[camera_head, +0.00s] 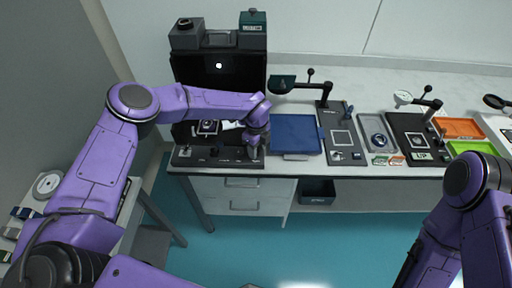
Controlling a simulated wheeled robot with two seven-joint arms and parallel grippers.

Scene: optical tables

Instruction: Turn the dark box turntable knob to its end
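The dark box (218,73) stands at the left end of the table, black and open at the front. A small turntable (207,127) with a light rim shows inside it. A dark front panel (200,161) carries several small knobs or controls; I cannot tell which turns the turntable. My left arm reaches across the box. My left gripper (254,150) points down at the panel's right end, over or at a control there. Its fingers are too small to tell open from shut, and they partly hide that control. My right arm is at the lower right, its gripper out of view.
Right of the box are a blue tray (295,133), a dark board with a lever arm (338,120), a grey tray (377,133), another dark board (414,138), and orange (459,128) and green (471,147) bins. Drawers (240,194) sit below the table. The teal floor in front is clear.

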